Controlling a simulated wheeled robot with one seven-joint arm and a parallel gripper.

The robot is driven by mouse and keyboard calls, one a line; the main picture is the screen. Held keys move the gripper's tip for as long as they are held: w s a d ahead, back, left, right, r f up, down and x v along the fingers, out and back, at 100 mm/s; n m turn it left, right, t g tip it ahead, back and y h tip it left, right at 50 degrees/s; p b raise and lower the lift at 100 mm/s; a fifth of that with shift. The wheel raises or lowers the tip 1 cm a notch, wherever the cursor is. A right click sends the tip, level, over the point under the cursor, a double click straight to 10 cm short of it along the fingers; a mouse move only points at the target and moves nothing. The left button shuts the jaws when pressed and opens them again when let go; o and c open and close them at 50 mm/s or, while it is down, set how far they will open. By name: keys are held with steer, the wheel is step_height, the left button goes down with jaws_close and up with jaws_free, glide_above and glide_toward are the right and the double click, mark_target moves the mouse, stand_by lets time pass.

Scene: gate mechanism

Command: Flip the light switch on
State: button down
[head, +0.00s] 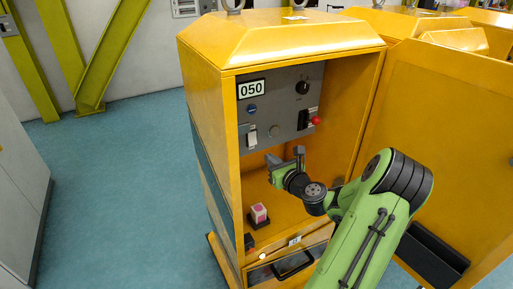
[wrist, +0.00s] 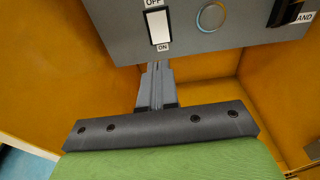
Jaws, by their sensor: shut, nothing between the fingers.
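The light switch (head: 252,135) is a white rocker on the grey control panel inside the yellow cabinet. In the wrist view the switch (wrist: 158,27) has an OFF label above it and an ON label below it. My gripper (head: 285,160) is inside the cabinet opening, below and to the right of the switch in the head view. In the wrist view its fingers (wrist: 157,68) are together and empty, with their tips just below the ON label. I cannot tell whether they touch the panel. I cannot tell which way the rocker is tilted.
A pink and white block (head: 259,212) sits on the cabinet floor. The cabinet door (head: 440,130) stands open at the right.

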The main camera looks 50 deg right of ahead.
mark_target(253, 144)
steer(key=x, duration=0.9)
steer(key=shift+w+d, duration=0.1)
steer(key=shift+w, duration=0.25)
steer(key=shift+f, duration=0.15)
steer(key=shift+w+f+t+b, duration=0.15)
steer(key=shift+f+t+b, duration=0.15)
steer(key=shift+b, duration=0.25)
steer(key=shift+r, duration=0.35)
steer(key=shift+f, duration=0.1)
